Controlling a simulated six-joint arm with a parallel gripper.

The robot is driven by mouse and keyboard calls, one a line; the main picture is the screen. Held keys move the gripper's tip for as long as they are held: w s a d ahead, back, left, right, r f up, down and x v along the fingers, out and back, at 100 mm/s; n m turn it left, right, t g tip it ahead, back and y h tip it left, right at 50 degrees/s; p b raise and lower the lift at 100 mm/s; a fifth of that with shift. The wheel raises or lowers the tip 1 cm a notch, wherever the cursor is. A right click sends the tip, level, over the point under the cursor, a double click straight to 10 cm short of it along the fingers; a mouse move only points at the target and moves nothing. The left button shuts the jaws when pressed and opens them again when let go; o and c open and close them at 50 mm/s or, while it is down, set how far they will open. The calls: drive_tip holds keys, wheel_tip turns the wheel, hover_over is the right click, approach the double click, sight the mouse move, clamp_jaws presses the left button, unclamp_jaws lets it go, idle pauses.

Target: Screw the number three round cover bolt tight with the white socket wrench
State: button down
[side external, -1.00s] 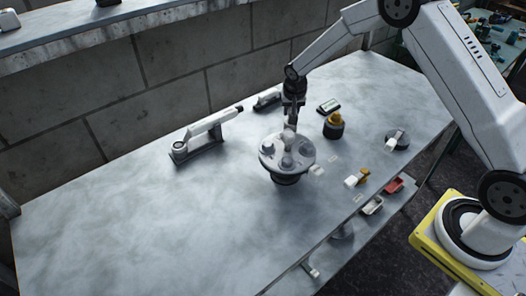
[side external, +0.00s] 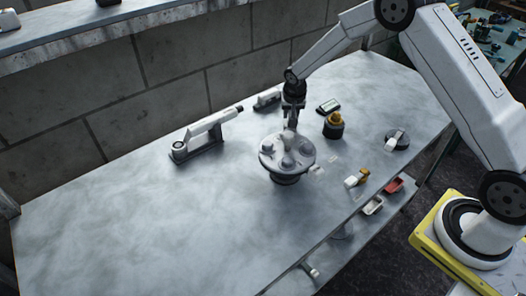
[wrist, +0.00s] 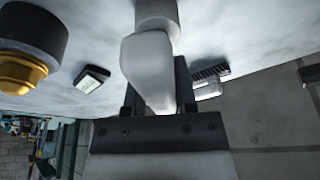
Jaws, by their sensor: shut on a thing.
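The round cover (side external: 268,151) is a grey disc with several raised bolts and bosses, on a dark base in the middle of the bench. My gripper (side external: 292,121) is above its far side, pointing down. It is shut on a white tool, likely the white socket wrench (side external: 290,134), whose lower end reaches down to the cover's far side. In the wrist view the white wrench (wrist: 148,62) lies between the jaws of my gripper (wrist: 157,92). The bolt under it is hidden, and I cannot read any bolt number.
A long white tool in a dark cradle (side external: 183,153) lies left of the cover. A dark pot with a yellow top (side external: 334,127), a small display device (side external: 328,106) and a dark round piece (side external: 397,140) stand to the right. Small trays (side external: 373,206) sit by the front edge. The bench's left is clear.

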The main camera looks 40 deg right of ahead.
drive_tip(key=shift+c, duration=1.6)
unclamp_jaws()
drive_tip(key=shift+v, duration=3.5)
drive_tip(key=shift+s+a+r, duration=0.1)
drive_tip(key=shift+r, duration=0.3)
